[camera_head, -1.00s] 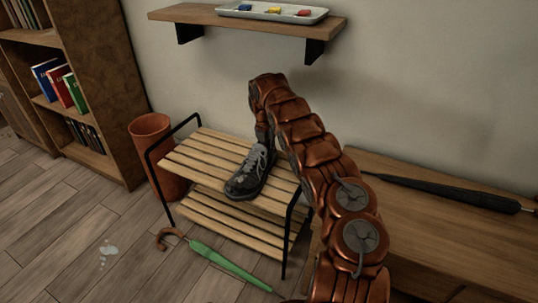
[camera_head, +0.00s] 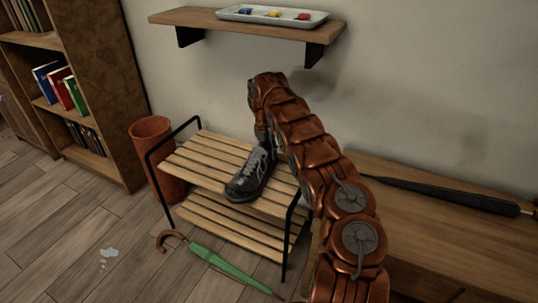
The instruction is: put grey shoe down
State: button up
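The grey shoe (camera_head: 250,177) is on the top slatted shelf of the shoe rack (camera_head: 195,158), near its right front part, with its toe towards the front left. It looks upright with its sole on or very near the slats. My arm reaches over the rack from the right, and my gripper (camera_head: 267,143) points down at the shoe's heel end. The fingers are mostly hidden behind my arm and the shoe, so I cannot tell whether they are open or shut on it.
A green umbrella (camera_head: 225,267) lies on the floor before the rack, near a small puddle (camera_head: 108,256). A terracotta bin (camera_head: 152,133) stands left of the rack. A dark umbrella (camera_head: 440,194) lies on the wooden bench (camera_head: 425,240) at right. A wall shelf (camera_head: 205,22) holds a tray (camera_head: 240,15).

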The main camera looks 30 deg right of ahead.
jog(key=r, duration=0.2)
jog(key=r+p, duration=0.1)
jog(key=r, duration=0.3)
jog(key=shift+w+a+r+p, duration=0.2)
jog(key=shift+a+p, duration=0.05)
jog(key=shift+p, duration=0.05)
jog(key=s+a+r+m+g+h, duration=0.1)
jog(key=s+a+r+m, duration=0.4)
jog(key=s+r+m, duration=0.3)
jog(key=s+a+r+m+g, duration=0.1)
jog(key=s+a+r+m, duration=0.45)
jog(key=s, duration=0.35)
jog(key=s+a+f+m, duration=0.1)
jog(key=s+a+m, duration=0.2)
jog(key=s, duration=0.8)
jog(key=s+a+f+m+y, duration=0.1)
jog(key=s+a+m, duration=0.3)
jog(key=s+a, duration=0.4)
jog(key=s+a+f+m+y, duration=0.1)
jog(key=s+a+m, duration=0.3)
jog(key=s, duration=1)
jog(key=shift+a+f+g, duration=0.3)
jog(key=shift+a+f, duration=0.05)
jog(key=shift+a, duration=0.9)
